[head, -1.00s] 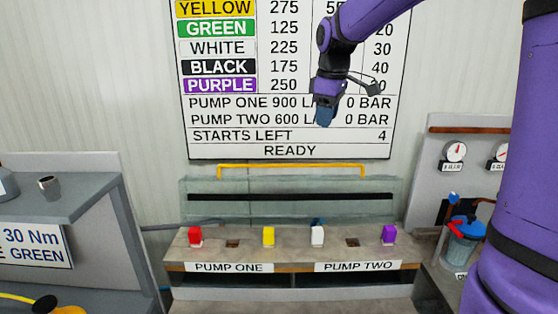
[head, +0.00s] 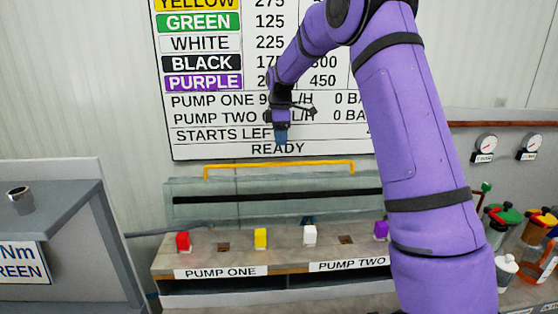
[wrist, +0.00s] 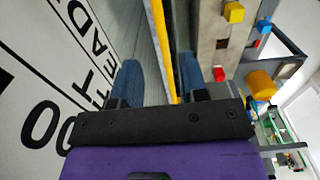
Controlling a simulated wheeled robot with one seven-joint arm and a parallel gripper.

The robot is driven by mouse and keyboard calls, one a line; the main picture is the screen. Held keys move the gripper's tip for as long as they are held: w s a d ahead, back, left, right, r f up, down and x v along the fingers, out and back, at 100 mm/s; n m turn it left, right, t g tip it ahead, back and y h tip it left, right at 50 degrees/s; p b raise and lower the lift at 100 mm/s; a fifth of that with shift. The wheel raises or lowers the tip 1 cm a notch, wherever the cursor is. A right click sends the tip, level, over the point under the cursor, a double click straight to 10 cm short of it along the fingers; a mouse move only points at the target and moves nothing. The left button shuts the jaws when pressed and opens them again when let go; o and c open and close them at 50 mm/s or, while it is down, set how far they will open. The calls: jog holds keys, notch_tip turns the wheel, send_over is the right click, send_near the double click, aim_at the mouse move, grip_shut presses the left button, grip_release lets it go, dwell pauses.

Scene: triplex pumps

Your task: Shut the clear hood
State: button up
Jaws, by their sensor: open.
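The clear hood (head: 220,212) stands raised behind the bench in the head view, a see-through panel with a black strip across it. Its yellow bar handle (head: 280,167) runs along the top edge. My gripper (head: 281,138) is open and empty, in front of the wall board and a little above the handle in the picture. In the wrist view the yellow bar (wrist: 160,45) passes upright between the two blue fingers (wrist: 160,80), beyond them; I cannot tell how far off it is.
The bench carries red (head: 183,241), yellow (head: 260,238), white (head: 310,235) and purple (head: 381,230) blocks, with two empty square holes. A grey shelf (head: 60,210) stands left. Coloured containers (head: 500,216) and gauges (head: 486,143) are at the right.

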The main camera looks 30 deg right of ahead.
notch_tip(320, 180, down, 8)
jog(key=shift+f, duration=0.1)
jog(key=shift+c, duration=0.4)
grip_shut()
